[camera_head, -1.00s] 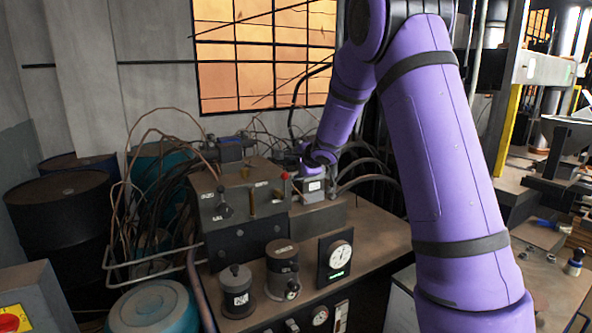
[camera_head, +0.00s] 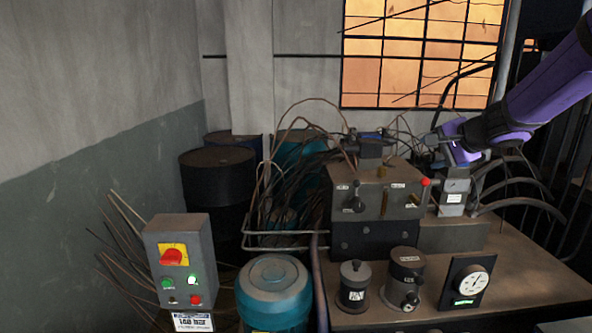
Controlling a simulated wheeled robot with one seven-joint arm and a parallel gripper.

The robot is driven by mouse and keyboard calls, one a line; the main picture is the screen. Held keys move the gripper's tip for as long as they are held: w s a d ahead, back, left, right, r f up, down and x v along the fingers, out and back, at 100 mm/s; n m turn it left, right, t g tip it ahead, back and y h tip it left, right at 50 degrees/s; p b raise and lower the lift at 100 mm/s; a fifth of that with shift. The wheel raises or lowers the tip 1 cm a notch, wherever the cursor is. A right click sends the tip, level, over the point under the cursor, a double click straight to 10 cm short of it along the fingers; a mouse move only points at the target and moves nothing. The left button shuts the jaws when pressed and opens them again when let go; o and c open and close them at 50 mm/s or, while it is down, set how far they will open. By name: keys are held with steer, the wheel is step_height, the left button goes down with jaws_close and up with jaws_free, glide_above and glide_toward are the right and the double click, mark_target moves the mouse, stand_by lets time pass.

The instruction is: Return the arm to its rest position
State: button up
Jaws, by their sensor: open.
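My purple arm comes in from the upper right edge and reaches to the left. My gripper (camera_head: 436,140) is at its end, above the back right of the machine bench, beside the grey control block (camera_head: 375,192) with the red-tipped lever. It is open, and I see nothing held in it. A small grey box with a white label (camera_head: 453,193) stands just below it; I cannot tell whether they touch. No flap discs can be made out.
A bench (camera_head: 525,275) carries dark cylinders (camera_head: 405,275) and a dial gauge (camera_head: 470,282). Hoses and cables crowd behind it. A switch box with a red knob (camera_head: 180,255), a teal motor (camera_head: 273,290) and dark drums (camera_head: 218,180) stand to the left.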

steer(key=s+a+r+n+g, duration=0.2)
steer(key=s+a+n, duration=0.2)
steer(key=s, duration=0.6)
steer(key=s+a+r+n+g, duration=0.2)
steer(key=s+a+n, duration=0.15)
steer(key=s, duration=0.75)
steer(key=s+d+f+n+h, duration=0.1)
steer(key=s+d+n+h, duration=0.1)
steer(key=s, duration=0.6)
steer(key=s+d+f+n+g+h, duration=0.1)
steer(key=s+d+f+n+h, duration=0.1)
steer(key=s, duration=0.5)
steer(key=shift+s+f+n+g, duration=0.3)
steer(key=shift+s+n, duration=0.05)
steer(key=shift+s, duration=0.05)
